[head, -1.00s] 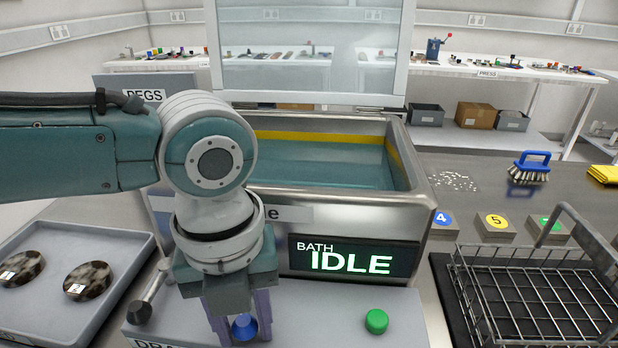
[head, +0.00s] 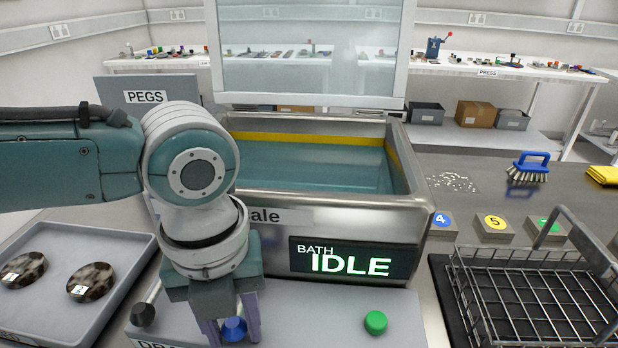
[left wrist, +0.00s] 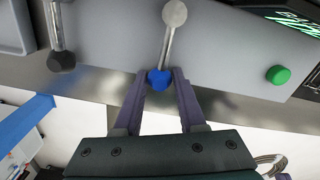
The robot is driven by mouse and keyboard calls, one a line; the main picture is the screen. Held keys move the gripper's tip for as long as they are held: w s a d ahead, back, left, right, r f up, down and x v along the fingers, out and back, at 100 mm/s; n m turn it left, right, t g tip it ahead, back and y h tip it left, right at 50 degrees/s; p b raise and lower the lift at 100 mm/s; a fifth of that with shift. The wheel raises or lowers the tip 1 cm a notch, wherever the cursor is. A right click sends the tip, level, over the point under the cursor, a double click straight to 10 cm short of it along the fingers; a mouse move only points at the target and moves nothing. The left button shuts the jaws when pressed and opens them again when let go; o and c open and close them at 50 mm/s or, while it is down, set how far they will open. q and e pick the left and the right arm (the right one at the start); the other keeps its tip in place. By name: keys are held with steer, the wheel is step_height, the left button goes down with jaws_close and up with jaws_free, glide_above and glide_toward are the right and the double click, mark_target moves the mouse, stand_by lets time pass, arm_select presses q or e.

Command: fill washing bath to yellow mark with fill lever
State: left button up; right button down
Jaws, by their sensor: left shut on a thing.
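The washing bath (head: 428,210) is a steel tub holding teal water (head: 310,168). A yellow mark (head: 310,138) runs along its inner back and right walls, and the water surface lies at about the lower edge of it. The bath display (head: 352,262) reads "BATH IDLE". My left gripper (head: 229,332) is shut on the blue knob (left wrist: 159,80) of a lever on the grey panel in front of the bath. The lever's metal rod (left wrist: 168,45) shows in the left wrist view. My arm hides the bath's front left corner. My right gripper is not in view.
A black-knobbed lever (head: 143,314) stands left of the blue one, and a green button (head: 375,322) to its right. A tray (head: 107,313) with two mottled discs is at the left. A wire basket (head: 540,300) stands at the right. A raised glass panel (head: 310,50) is above the bath.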

arm_select(q)
steer(key=shift+a, duration=0.15)
steer(key=o, duration=0.6)
steer(key=shift+r, duration=0.1)
step_height(320, 180, up, 7)
steer(key=p, duration=0.7)
